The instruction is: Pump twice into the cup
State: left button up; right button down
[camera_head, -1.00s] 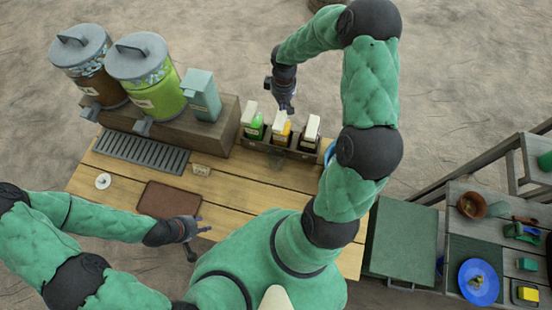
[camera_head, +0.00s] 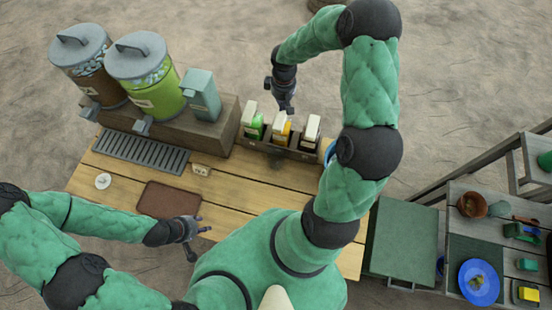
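Three pump dispensers stand in a dark wooden rack (camera_head: 277,149) at the back of the table: a green one (camera_head: 254,127), a yellow one (camera_head: 281,131) and a pale-topped one (camera_head: 310,130). My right gripper (camera_head: 286,107) hangs just above and behind the yellow dispenser, fingers pointing down. Its fingers look close together, but they are too small and dark to tell whether they touch anything. My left gripper (camera_head: 194,238) is low over the front of the table, right of the brown mat, with its fingers apart and nothing between them. I cannot clearly make out a cup.
Two lidded drink tanks (camera_head: 149,75) and a teal box (camera_head: 202,95) stand on a wooden block at the back left. A grey drip grate (camera_head: 140,152), a white disc (camera_head: 103,181) and a brown mat (camera_head: 168,199) lie on the table (camera_head: 240,190). A side table holds a blue plate (camera_head: 466,291).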

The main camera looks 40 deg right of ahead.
jog(key=shift+f+b, duration=1.5)
jog(key=shift+f, duration=0.35)
jog(key=shift+r+p, duration=1.2)
jog(key=shift+r, duration=0.75)
jog(key=shift+f, duration=0.2)
jog(key=shift+f+b, duration=1.65)
jog(key=shift+f, duration=0.15)
jog(key=shift+r, duration=0.2)
jog(key=shift+r+p, duration=1.2)
jog(key=shift+r, duration=0.6)
